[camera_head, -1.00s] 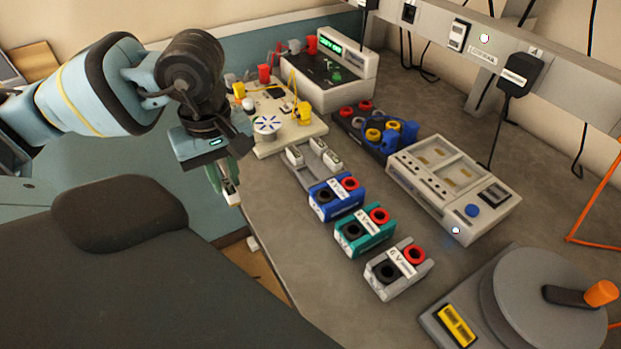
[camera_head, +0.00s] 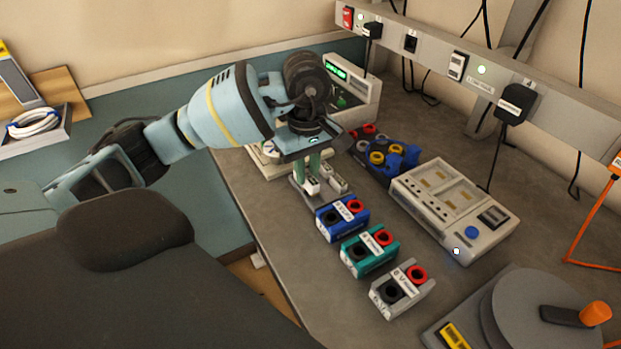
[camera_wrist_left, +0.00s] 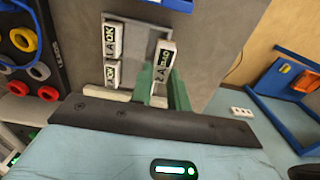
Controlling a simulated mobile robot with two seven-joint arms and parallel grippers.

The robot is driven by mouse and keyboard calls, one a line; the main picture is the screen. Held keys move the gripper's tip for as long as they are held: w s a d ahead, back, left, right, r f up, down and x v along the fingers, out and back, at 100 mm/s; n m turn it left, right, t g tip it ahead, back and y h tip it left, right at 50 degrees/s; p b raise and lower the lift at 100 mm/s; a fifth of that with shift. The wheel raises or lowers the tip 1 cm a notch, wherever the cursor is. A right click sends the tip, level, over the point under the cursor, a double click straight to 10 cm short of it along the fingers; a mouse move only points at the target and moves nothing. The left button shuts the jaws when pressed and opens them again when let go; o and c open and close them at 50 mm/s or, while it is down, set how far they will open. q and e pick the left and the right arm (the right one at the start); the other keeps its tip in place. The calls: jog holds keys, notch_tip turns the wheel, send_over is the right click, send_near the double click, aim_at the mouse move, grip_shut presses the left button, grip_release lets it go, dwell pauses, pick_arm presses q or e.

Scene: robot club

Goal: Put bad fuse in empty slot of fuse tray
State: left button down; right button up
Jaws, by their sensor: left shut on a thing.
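The grey fuse tray (camera_head: 323,198) lies on the bench behind the blue block. In the left wrist view the tray (camera_wrist_left: 140,48) holds two white fuses marked OK, the upper OK fuse (camera_wrist_left: 113,40) and the lower OK fuse (camera_wrist_left: 112,73), along its left side. My left gripper (camera_head: 313,177) is over the tray's left part, its green fingers shut on the bad fuse (camera_wrist_left: 164,62), which is white with a dark label. The bad fuse also shows in the head view (camera_head: 312,187). It is over the tray's right side in the wrist view; I cannot tell whether it touches the tray. My right gripper is not in view.
Blue (camera_head: 342,218), green (camera_head: 368,250) and grey (camera_head: 402,288) terminal blocks stand in a row in front of the tray. A tester box (camera_head: 455,208) and a rack of coloured rings (camera_head: 385,157) are to the right. A grey reel (camera_head: 540,310) stands front right.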

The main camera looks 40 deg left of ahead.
aim_at(311, 182)
pick_arm(q)
jog(key=shift+w+d, duration=0.1)
jog(key=shift+w, duration=0.05)
jog(key=shift+w+d, duration=0.1)
jog(key=shift+w, duration=0.2)
notch_tip(311, 182, down, 4)
jog(key=shift+r, duration=0.15)
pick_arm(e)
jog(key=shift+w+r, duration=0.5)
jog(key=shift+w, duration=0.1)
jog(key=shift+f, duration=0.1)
pick_arm(q)
jog(key=shift+f, duration=0.2)
jog(key=c, duration=1.3)
grip_release()
jog(key=shift+c, duration=0.2)
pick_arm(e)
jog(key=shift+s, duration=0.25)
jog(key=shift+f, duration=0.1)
